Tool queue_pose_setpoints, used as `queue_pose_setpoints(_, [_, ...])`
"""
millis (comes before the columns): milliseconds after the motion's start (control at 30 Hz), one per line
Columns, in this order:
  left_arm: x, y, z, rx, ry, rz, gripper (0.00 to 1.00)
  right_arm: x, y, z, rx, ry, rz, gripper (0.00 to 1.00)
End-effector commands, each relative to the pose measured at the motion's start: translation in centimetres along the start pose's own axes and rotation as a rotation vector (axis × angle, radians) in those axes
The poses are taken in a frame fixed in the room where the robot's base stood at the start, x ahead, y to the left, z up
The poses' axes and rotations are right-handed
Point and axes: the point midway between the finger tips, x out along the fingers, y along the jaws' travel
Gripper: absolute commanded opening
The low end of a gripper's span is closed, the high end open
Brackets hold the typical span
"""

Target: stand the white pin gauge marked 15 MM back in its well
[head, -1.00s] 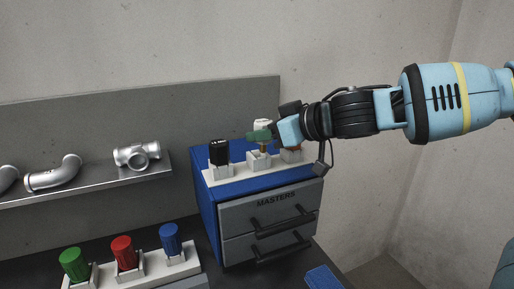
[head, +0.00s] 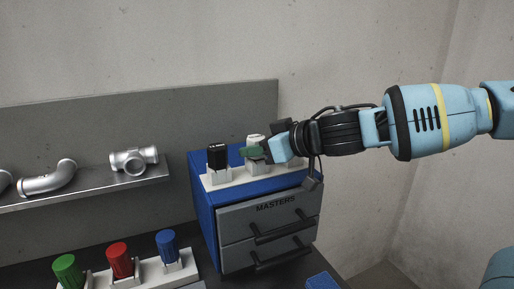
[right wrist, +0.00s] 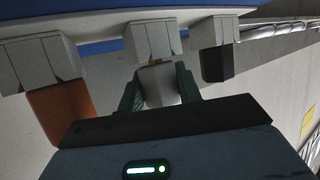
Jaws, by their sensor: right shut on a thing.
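The white pin gauge (head: 254,139) is upright at the middle well (head: 258,168) of the white rack on the blue cabinet. My right gripper (head: 252,152) is shut on it with green fingertips. In the right wrist view the white gauge (right wrist: 160,84) sits between the fingers (right wrist: 159,88), its head close to the middle well (right wrist: 152,42). A bit of brass shank shows between head and well, so the shank seems partly in the well. The 15 MM marking cannot be read. My left gripper is not in view.
A black gauge (head: 217,156) stands in the left well. An orange gauge (right wrist: 62,112) stands in the other neighbouring well, close beside my gripper. Green, red and blue gauges (head: 166,244) stand in a front rack. Metal pipe fittings (head: 134,160) lie on a shelf at left.

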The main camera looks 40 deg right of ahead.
Motion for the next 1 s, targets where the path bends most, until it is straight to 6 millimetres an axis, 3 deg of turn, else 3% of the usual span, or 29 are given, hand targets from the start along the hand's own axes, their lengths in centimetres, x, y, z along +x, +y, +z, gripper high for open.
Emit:
queue_pose_setpoints(133, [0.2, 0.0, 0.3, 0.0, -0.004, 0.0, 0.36, 0.2, 0.0, 0.5, 0.001, -0.001, 0.0, 0.07])
queue_pose_setpoints(167, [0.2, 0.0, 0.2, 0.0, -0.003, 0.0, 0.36, 0.2, 0.0, 0.4, 0.0, -0.001, 0.0, 0.38])
queue_pose_setpoints(300, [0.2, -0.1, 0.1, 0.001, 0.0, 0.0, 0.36, 0.1, 0.0, 0.4, 0.0, 0.0, 0.0, 0.56])
queue_pose_setpoints(700, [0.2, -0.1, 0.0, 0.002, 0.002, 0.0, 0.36, 0.1, 0.0, 0.3, -0.002, 0.0, 0.0, 0.56])
queue_pose_setpoints(1000, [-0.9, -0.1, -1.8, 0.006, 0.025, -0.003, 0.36, -3.5, 0.0, -0.4, 0.002, 0.008, 0.002, 0.56])
